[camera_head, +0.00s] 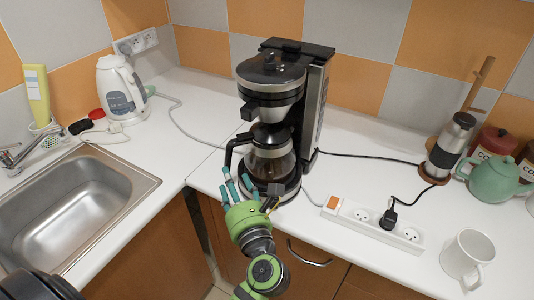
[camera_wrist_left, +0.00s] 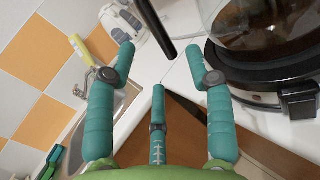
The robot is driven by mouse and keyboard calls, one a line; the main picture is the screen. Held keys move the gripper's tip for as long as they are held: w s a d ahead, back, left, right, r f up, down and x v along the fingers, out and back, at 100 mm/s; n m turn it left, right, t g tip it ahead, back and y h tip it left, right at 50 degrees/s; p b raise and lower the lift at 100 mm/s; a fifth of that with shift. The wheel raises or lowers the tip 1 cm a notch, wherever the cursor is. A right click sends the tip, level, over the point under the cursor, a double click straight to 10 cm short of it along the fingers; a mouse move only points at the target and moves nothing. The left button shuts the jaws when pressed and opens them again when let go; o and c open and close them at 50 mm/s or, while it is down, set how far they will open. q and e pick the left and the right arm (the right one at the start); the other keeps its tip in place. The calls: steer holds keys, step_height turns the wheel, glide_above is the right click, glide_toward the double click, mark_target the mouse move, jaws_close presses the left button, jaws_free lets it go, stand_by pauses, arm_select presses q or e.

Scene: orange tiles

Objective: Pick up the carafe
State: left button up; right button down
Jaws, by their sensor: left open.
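The glass carafe (camera_head: 270,164) with a black handle sits upright on the round hot plate of the black and silver coffee maker (camera_head: 315,95). Its handle sticks out to the left. My left gripper (camera_head: 236,184) is open and empty just in front of the handle, its green-teal fingers pointing toward it. In the left wrist view the black handle (camera_wrist_left: 154,25) ends between and beyond the spread fingers (camera_wrist_left: 160,62), apart from them. The carafe's glass (camera_wrist_left: 255,22) shows at upper right over the dark hot plate. My right gripper is not in view.
A sink (camera_head: 75,205) lies at left, with a white kettle (camera_head: 119,90) behind it. A white power strip (camera_head: 375,225) with a plug lies to the right. A white mug (camera_head: 465,255), green teapot (camera_head: 493,180) and steel grinder (camera_head: 449,148) stand farther right. Cables cross the counter.

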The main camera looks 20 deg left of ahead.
mark_target(225, 163)
arm_select(q)
steer(key=shift+n+g, duration=0.3)
steer(key=shift+g, duration=0.1)
steer(key=p+x, duration=0.2)
steer(key=x, duration=0.1)
steer(key=p+x, duration=0.2)
steer(key=x, duration=0.1)
steer(key=shift+w+a+r, duration=0.1)
steer(key=shift+w+r, duration=0.15)
steer(key=shift+w, duration=0.05)
steer(key=shift+w+a+f, duration=0.15)
steer(key=shift+w+a, duration=0.05)
steer(key=shift+a, duration=0.05)
jaws_close()
